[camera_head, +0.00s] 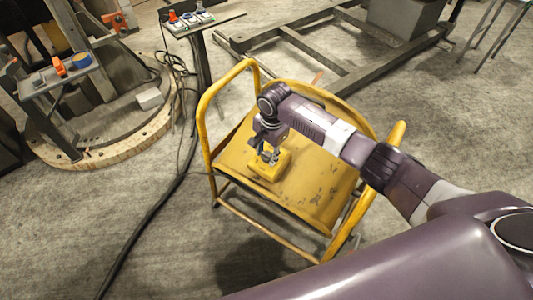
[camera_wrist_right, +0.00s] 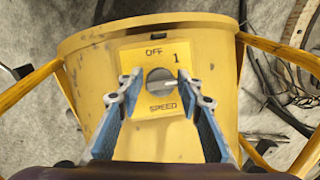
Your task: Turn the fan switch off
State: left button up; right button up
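The yellow fan (camera_head: 315,185) stands on the floor in a yellow tube frame. A small yellow switch box (camera_head: 262,170) sits on its upper side. In the right wrist view, the switch plate (camera_wrist_right: 142,60) reads OFF at the top, 1 at the upper right and SPEED below. A round grey knob (camera_wrist_right: 160,80) is in its middle, with its pale bar pointing right, below the 1. My right gripper (camera_head: 269,154) is over the switch box, pointing down. Its blue fingers (camera_wrist_right: 160,94) are apart on either side of the knob, with nothing visible between them gripped. My left gripper is out of view.
The fan's tube frame (camera_head: 207,140) rises around the switch. A black cable (camera_head: 150,215) runs along the floor at left. A round wooden-rimmed base (camera_head: 105,155) and a small stand (camera_head: 200,60) are behind left. A metal frame (camera_head: 375,65) lies behind.

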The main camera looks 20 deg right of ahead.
jog(key=c, duration=0.7)
jog(key=shift+n, duration=0.3)
jog(key=shift+a+n+g+p, duration=0.1)
jog(key=shift+n+g+p, duration=0.3)
jog(key=shift+n+p, duration=0.45)
jog(key=n, duration=0.2)
jog(key=shift+n+g+h, duration=0.3)
jog(key=shift+n+h, duration=0.05)
jog(key=shift+h, duration=0.05)
jog(key=n+h, duration=0.1)
jog(key=n, duration=0.2)
jog(key=shift+g, duration=0.3)
jog(key=n+h+b, duration=0.1)
jog(key=n, duration=0.3)
jog(key=shift+w, duration=0.1)
jog(key=n+h, duration=0.1)
jog(key=n, duration=0.4)
jog(key=shift+h+b, duration=0.3)
jog(key=shift+h, duration=0.1)
jog(key=shift+w, duration=0.1)
